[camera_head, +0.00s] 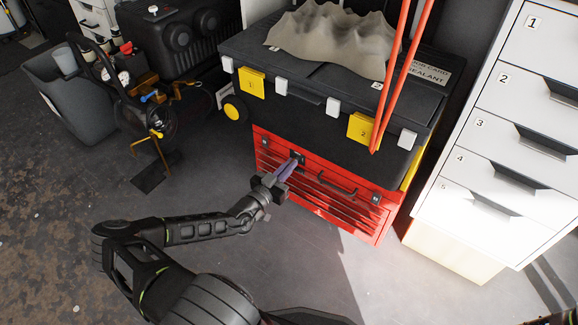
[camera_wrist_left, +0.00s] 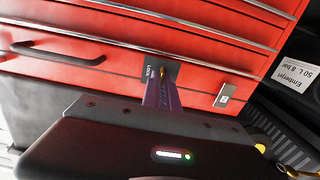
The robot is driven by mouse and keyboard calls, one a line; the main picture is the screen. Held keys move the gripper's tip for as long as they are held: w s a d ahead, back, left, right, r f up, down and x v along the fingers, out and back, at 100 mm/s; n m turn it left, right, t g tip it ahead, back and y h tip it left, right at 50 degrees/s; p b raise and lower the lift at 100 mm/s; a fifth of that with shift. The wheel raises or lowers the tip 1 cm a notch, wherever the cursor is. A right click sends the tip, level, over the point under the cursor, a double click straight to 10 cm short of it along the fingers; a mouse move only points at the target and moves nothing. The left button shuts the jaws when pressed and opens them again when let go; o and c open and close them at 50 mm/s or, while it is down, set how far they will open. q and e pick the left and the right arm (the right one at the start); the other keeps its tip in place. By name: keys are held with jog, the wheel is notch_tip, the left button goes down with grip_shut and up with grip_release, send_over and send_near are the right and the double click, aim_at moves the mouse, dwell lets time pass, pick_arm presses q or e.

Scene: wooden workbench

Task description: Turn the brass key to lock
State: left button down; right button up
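The red tool chest (camera_head: 330,215) has a small dark lock plate (camera_head: 298,157) at the upper left of its front. The plate also shows in the left wrist view (camera_wrist_left: 150,72), with lettering too blurred to read. My left gripper (camera_head: 291,166) reaches this plate from the front, its purplish fingers close together. In the left wrist view the fingertips (camera_wrist_left: 163,78) are right at the plate. A small brass-coloured bit of the key (camera_wrist_left: 163,71) shows between them; most of the key is hidden by the fingers. The key's turn angle cannot be told. My right gripper is out of view.
A black toolbox (camera_head: 310,110) with yellow latches stands on the red chest. A white drawer cabinet (camera_head: 475,150) stands close on the right. A compressor (camera_head: 150,115) and a grey bin (camera_head: 70,105) are at the left. The floor in front is clear.

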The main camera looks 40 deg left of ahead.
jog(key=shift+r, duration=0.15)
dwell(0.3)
pick_arm(q)
jog(key=m+p, duration=0.6)
jog(key=m, duration=0.1)
jog(key=shift+d+r+m+p, duration=0.15)
jog(key=shift+m+p, duration=0.15)
jog(key=shift+p, duration=0.1)
jog(key=shift+m+p, duration=0.45)
jog(key=shift+m, duration=0.55)
jog(key=m+p, duration=0.1)
jog(key=m, duration=0.3)
jog(key=m+p, duration=0.1)
jog(key=m, duration=0.1)
jog(key=m+p, duration=0.1)
jog(key=m, duration=0.1)
jog(key=shift+f, duration=0.3)
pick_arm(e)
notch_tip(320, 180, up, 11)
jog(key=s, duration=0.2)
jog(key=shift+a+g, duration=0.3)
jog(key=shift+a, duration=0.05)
pick_arm(q)
jog(key=shift+m, duration=0.3)
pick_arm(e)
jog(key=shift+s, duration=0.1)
pick_arm(q)
jog(key=c, duration=1.6)
grip_release()
jog(key=shift+c, duration=0.2)
